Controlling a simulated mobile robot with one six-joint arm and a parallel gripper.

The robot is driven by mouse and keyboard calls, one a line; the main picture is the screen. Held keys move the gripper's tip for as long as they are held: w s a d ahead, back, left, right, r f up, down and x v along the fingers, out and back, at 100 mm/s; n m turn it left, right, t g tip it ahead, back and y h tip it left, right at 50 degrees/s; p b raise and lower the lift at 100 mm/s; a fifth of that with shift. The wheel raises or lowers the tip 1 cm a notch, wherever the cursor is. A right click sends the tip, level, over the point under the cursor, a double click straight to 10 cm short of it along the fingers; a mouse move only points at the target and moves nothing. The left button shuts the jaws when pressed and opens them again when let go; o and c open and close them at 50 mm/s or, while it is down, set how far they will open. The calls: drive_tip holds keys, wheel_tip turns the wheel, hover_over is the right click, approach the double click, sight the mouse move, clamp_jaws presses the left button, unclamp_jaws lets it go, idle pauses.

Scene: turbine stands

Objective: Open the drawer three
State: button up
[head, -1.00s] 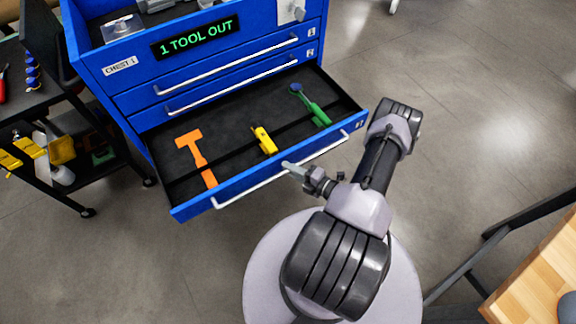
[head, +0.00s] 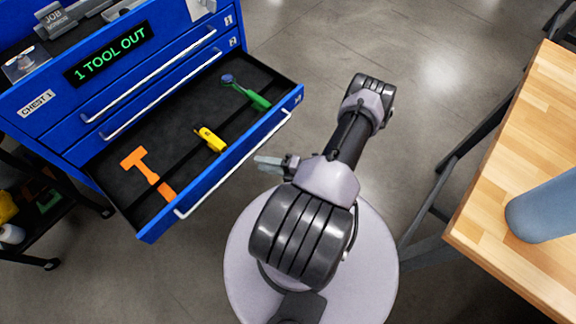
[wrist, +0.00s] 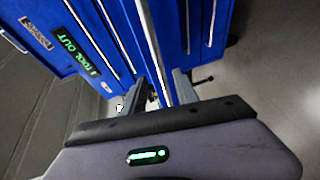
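Drawer three (head: 240,158), the lowest visible drawer of the blue tool chest, is pulled well out in the head view. Its black liner shows an orange hammer-shaped tool (head: 147,172), a yellow tool (head: 209,139) and a green-handled tool (head: 247,92). A pale bar handle (head: 205,194) runs along its front; it also shows in the wrist view (wrist: 149,38). My gripper (head: 264,160) is just in front of that handle's right part. In the wrist view the fingers of my gripper (wrist: 170,85) stand apart. I cannot tell if they touch the handle.
Two upper drawers (head: 160,80) are shut under a sign (head: 108,53) reading "1 TOOL OUT". A wooden table (head: 530,110) with a blue-grey cylinder (head: 548,208) stands at right. A dark cart (head: 40,225) is at lower left. Floor (head: 310,50) beyond the drawer is clear.

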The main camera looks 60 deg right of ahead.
drive_tip(key=p+v, duration=0.1)
drive_tip(key=v, duration=0.8)
drive_tip(key=shift+s, duration=0.2)
